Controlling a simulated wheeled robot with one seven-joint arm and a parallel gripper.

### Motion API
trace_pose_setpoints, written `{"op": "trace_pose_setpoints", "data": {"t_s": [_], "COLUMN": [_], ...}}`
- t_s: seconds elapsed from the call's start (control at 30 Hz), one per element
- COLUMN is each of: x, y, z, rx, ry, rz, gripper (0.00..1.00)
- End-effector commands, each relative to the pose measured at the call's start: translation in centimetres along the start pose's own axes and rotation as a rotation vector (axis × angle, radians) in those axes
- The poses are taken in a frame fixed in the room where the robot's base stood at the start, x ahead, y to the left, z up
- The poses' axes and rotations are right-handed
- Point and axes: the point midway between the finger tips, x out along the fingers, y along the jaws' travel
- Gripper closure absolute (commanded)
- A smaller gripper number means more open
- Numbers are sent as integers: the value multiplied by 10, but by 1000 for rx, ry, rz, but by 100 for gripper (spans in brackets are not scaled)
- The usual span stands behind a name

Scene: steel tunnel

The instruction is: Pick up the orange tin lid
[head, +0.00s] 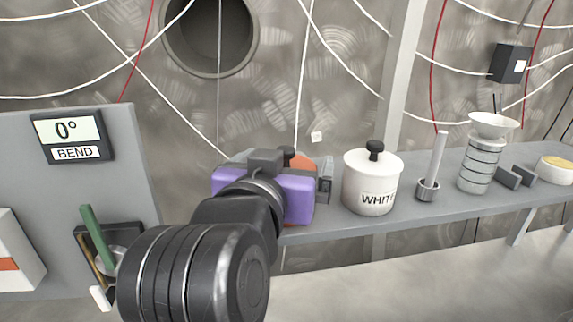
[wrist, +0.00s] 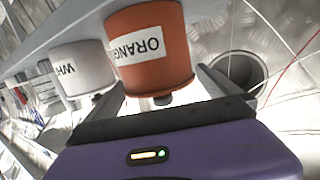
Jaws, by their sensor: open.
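The orange tin (wrist: 170,50) fills the upper middle of the wrist view, upside down there, with its "ORANGE" label showing. Its orange lid (wrist: 150,88) with a dark knob (wrist: 162,99) is at the end nearest my gripper. My gripper (wrist: 160,86) is open, one finger on each side of the lid end; I cannot tell whether they touch it. In the head view my purple gripper hides most of the tin; a bit of orange lid (head: 304,161) and the knob (head: 288,152) show behind it.
A white tin (head: 370,185) with a black knob stands close to the right on the grey shelf (head: 410,206). Further right are a rod in a small holder (head: 428,190), a funnel on a ringed jar (head: 480,165) and grey blocks (head: 515,177). A "BEND" panel (head: 72,137) stands left.

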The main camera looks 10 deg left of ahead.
Motion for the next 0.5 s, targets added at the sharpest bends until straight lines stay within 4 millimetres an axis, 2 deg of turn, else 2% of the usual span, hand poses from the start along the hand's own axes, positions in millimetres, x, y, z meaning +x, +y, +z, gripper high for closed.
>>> {"op": "trace_pose_setpoints", "data": {"t_s": [0.07, 0.3, 0.33, 0.5], "x": [0, 0, 0, -1], "y": [0, 0, 0, 0], "z": [0, 0, 0, 0], "rx": [0, 0, 0, 0], "ry": [0, 0, 0, 0], "rz": [0, 0, 0, 0], "gripper": [4, 51, 55, 55]}}
